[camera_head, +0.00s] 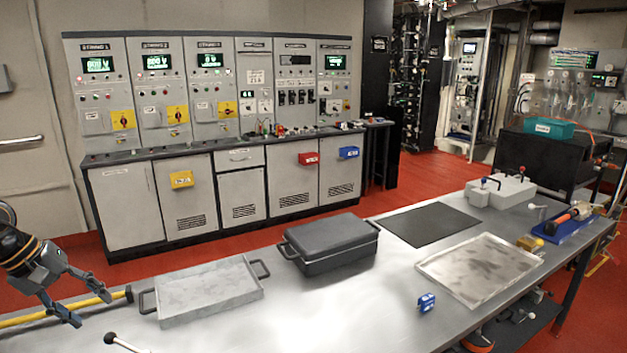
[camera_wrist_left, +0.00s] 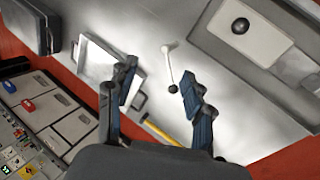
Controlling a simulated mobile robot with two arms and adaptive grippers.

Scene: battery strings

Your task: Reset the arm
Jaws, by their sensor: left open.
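My left gripper (camera_head: 88,308) comes in from the left in the head view, near the left end of the steel table (camera_head: 300,310). Its two dark fingers are spread apart with nothing between them. In the left wrist view the gripper (camera_wrist_left: 156,98) also shows open, with its fingers above the table. A yellow bar (camera_head: 90,303) lies right beside the fingers in the head view; whether they touch it I cannot tell. My right gripper is in neither view.
A rod with a black knob (camera_head: 110,338) is near the gripper. Control cabinets (camera_head: 226,95) line the wall.

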